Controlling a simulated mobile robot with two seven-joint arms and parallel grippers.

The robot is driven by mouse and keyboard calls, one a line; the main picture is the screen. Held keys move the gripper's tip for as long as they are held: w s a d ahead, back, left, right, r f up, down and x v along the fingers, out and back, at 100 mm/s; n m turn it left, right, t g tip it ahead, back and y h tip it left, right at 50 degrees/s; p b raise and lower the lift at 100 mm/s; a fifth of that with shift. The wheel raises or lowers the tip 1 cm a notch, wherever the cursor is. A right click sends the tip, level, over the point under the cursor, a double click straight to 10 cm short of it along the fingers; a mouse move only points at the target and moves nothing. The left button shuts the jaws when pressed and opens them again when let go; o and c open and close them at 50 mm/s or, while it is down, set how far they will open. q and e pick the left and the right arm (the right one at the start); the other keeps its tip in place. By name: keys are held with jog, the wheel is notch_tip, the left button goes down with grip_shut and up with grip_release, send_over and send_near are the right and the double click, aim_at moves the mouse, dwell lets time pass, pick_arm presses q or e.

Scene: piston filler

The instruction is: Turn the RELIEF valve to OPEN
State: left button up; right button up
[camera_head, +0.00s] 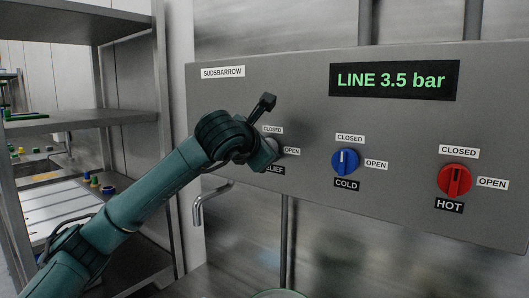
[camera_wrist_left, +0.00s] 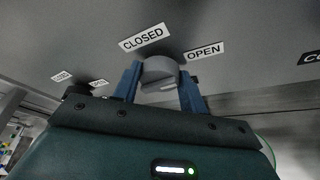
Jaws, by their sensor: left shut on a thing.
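The RELIEF valve is a grey knob (camera_wrist_left: 160,72) on the panel, seen in the left wrist view between the two blue fingers of my left gripper (camera_wrist_left: 161,88). The fingers are shut on its sides. A CLOSED label (camera_wrist_left: 144,37) is above the knob and an OPEN label (camera_wrist_left: 203,51) is to its right. In the head view my left gripper (camera_head: 268,152) covers most of the knob and part of the RELIEF label (camera_head: 275,170). I cannot tell clearly which way the knob points. My right gripper is not in view.
The panel display (camera_head: 394,81) reads LINE 3.5 bar. A blue COLD knob (camera_head: 345,162) and a red HOT knob (camera_head: 454,181) are to the right. A bent metal spout (camera_head: 205,203) is below the panel's left end. Metal shelving (camera_head: 88,120) stands at the left.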

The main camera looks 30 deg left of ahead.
pick_arm(q)
jog(key=shift+m, duration=0.3)
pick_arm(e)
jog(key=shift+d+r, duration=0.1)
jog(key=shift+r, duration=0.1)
pick_arm(q)
jog(key=shift+y, duration=0.3)
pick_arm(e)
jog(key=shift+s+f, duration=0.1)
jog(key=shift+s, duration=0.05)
pick_arm(q)
jog(key=o, duration=0.9)
jog(key=shift+o, duration=0.4)
jog(key=shift+s, duration=0.1)
